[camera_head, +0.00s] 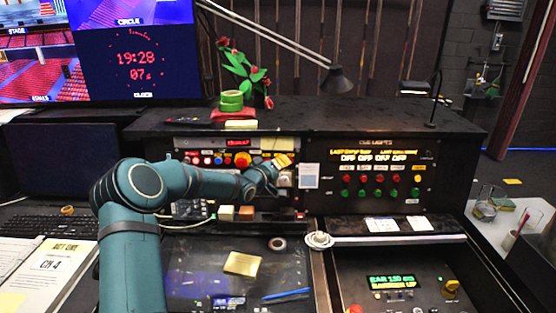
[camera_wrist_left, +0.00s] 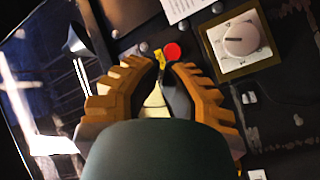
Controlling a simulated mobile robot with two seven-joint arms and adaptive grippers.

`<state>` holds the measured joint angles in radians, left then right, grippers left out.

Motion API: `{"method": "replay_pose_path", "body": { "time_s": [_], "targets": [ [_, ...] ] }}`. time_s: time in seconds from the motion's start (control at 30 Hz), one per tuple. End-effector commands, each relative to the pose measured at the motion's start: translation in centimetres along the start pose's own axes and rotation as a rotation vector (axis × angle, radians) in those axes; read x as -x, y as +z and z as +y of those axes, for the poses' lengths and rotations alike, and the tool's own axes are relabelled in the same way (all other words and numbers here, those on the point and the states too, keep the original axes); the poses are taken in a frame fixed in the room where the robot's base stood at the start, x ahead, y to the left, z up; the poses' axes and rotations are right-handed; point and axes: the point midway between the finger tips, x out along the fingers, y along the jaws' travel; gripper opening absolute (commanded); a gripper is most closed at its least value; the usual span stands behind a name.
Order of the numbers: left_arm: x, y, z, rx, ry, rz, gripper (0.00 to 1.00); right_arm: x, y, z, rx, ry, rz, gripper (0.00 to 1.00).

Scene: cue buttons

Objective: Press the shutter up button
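My left arm reaches across the desk to the left control panel (camera_head: 222,158). My left gripper (camera_head: 285,161) is at the panel's right part, close to its face. In the left wrist view its orange-brown fingers (camera_wrist_left: 167,68) converge with a narrow gap; whether they count as shut is unclear. A round red button (camera_wrist_left: 172,51) shows just beyond the fingertips, with a small yellow piece beside it. I cannot tell contact. No shutter up label is readable, so I cannot tell which button it is. My right gripper is not in view.
A white knob in a gold frame (camera_wrist_left: 240,38) is close to the fingers. A cue lights panel (camera_head: 375,170) with red and green buttons is to the right. A desk lamp (camera_head: 339,80) hangs above. A yellow note (camera_head: 243,263) lies on the desk.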

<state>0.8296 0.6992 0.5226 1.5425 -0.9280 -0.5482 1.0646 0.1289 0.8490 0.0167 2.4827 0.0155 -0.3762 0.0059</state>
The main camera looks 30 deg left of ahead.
Motion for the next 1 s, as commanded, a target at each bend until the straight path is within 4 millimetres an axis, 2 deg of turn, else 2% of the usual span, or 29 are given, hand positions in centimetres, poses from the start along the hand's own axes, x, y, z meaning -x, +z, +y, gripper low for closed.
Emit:
{"method": "replay_pose_path", "body": {
  "time_s": [0.2, 0.47, 0.5, 0.53, 1.0],
  "targets": [
    [-0.76, -0.37, -0.42, 0.001, 0.0, 0.0, 0.0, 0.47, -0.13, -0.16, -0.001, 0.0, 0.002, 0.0],
    [-0.8, -0.38, -0.49, 0.0, -0.001, 0.0, 0.0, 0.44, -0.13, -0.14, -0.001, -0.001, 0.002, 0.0],
    [-0.8, -0.38, -0.49, 0.0, -0.001, 0.0, 0.05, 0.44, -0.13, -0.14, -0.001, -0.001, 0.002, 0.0],
    [-0.79, -0.38, -0.49, 0.0, -0.001, 0.0, 0.0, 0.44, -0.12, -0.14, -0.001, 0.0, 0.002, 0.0],
    [-0.78, -0.39, -0.48, 0.0, -0.001, 0.0, 0.0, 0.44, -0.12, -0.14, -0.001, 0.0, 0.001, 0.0]
  ]
}}
